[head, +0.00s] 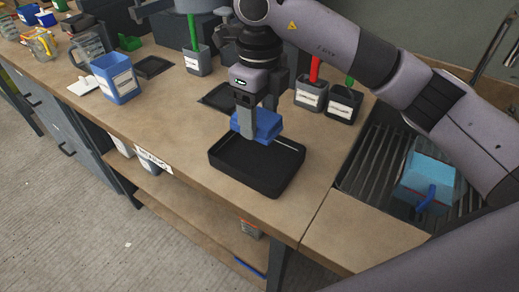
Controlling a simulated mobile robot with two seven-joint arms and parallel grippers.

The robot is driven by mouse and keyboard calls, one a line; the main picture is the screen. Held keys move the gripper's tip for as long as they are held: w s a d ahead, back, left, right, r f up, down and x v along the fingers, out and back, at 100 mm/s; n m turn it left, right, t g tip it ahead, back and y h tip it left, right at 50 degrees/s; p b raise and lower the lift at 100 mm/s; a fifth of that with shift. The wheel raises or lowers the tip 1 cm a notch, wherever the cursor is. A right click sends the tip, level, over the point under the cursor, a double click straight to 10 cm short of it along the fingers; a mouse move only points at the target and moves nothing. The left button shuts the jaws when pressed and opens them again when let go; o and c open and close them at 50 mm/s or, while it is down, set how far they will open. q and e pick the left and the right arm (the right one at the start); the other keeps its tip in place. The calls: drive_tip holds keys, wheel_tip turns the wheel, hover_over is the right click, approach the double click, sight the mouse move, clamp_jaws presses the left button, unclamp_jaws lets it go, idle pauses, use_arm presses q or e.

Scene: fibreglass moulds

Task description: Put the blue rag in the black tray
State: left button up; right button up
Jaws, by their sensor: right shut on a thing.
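The blue rag (266,124) is a small folded-looking blue block, held in my right gripper (247,128). The gripper points down and is shut on the rag. The rag is above the back part of the black tray (262,185), which sits near the front edge of the wooden bench. From this angle I cannot tell whether the rag touches the tray. The visible part of the tray's inside is empty. My left gripper is not in view.
A blue container (114,78) and clear jugs stand to the left. Grey and black containers (343,103) stand behind the tray. A slatted sink area (381,165) with a light-blue container (427,180) is at the right.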

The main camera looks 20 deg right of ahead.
sight(259, 162)
drive_tip(key=shift+f, duration=4.75)
drive_tip(key=o, duration=1)
wheel_tip(259, 162, up, 12)
drive_tip(key=shift+r, duration=0.15)
